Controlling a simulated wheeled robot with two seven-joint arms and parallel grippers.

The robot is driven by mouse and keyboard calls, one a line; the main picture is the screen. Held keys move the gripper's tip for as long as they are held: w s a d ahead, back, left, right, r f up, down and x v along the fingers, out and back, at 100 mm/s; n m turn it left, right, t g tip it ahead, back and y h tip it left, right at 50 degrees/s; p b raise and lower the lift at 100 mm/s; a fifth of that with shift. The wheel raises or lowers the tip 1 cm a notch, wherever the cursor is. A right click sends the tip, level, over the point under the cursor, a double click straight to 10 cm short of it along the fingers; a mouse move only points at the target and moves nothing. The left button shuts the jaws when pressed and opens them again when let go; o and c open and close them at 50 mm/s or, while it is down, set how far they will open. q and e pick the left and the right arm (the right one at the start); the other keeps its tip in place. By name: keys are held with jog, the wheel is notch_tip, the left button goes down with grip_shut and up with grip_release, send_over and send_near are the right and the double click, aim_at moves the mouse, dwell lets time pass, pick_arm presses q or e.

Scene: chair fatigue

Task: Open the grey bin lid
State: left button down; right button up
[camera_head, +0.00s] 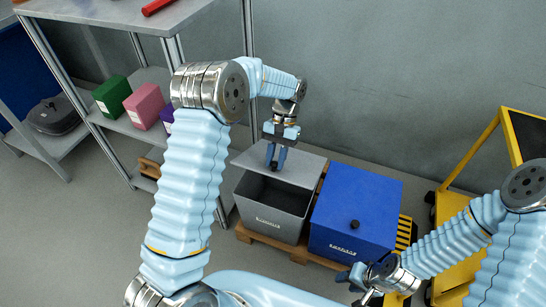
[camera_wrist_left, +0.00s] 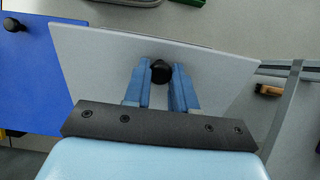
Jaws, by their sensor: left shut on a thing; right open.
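The grey bin (camera_head: 272,220) stands on a wooden pallet, with its dark inside showing at the front. Its grey lid (camera_head: 303,168) is raised at the back of the bin, and it fills much of the left wrist view (camera_wrist_left: 90,65). My left gripper (camera_head: 275,160) is shut on the lid's black knob (camera_wrist_left: 160,70), whose sides sit between the fingertips. My right gripper (camera_head: 357,283) is open and empty, low in the head view near the front of the blue bin.
A blue bin (camera_head: 345,248) with a shut blue lid (camera_head: 358,205) and black knob stands right beside the grey bin. A yellow cart (camera_head: 455,203) stands at right. A metal shelf with green (camera_head: 111,96) and pink (camera_head: 145,106) boxes stands at left. A wall is behind.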

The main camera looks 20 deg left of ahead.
pick_arm(q)
jog(key=shift+w+r+g+p, duration=0.7)
jog(key=shift+w+r+p, duration=0.35)
jog(key=shift+r, duration=0.05)
pick_arm(e)
jog(key=shift+r, duration=1.6)
pick_arm(q)
jog(key=c, duration=0.9)
grip_release()
jog(key=shift+c, duration=0.2)
jog(key=v, duration=0.7)
jog(key=shift+w+r, duration=0.2)
jog(key=shift+s, duration=0.1)
pick_arm(e)
jog(key=shift+s, duration=0.1)
